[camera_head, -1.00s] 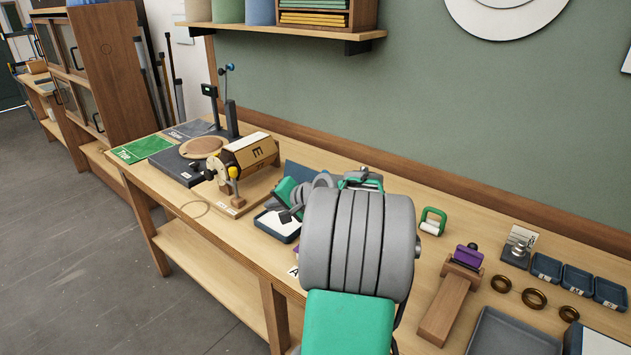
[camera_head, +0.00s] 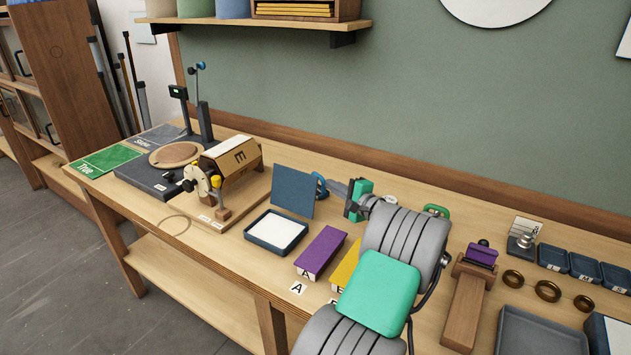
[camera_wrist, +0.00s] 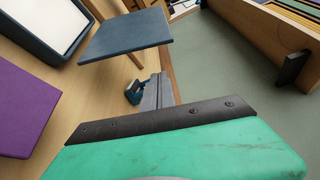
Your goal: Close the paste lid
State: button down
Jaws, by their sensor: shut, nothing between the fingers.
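The paste box is a shallow dark blue tray (camera_head: 249,236) with white contents, on the bench in the head view. Its flat blue lid (camera_head: 293,190) stands open, raised at the tray's back edge. In the wrist view the lid (camera_wrist: 125,36) shows at the top and part of the tray (camera_wrist: 84,7) at the upper left. My gripper (camera_head: 321,185) is shut and empty, with its blue tip just right of the lid's upper right edge. The tip also shows in the wrist view (camera_wrist: 134,94), below the lid; I cannot tell whether they touch.
A purple block (camera_head: 321,252) marked A and a partly hidden yellow block (camera_head: 344,270) stand right of the tray. A wooden drum device (camera_head: 236,165) stands to its left. A wooden shelf (camera_head: 270,24) hangs on the wall above. My arm hides some of the bench.

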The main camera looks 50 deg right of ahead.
aim_at(310, 179)
jog(key=w+p, duration=0.1)
jog(key=w, duration=0.1)
jog(key=w+p, duration=0.1)
jog(key=w, duration=0.2)
jog(key=w+p, duration=0.1)
jog(key=w, duration=0.1)
jog(key=shift+w+a+r, duration=0.2)
jog(key=shift+w+a, duration=0.1)
jog(key=shift+w+a+f, duration=0.1)
jog(key=shift+f, duration=0.05)
jog(key=shift+b, duration=0.4)
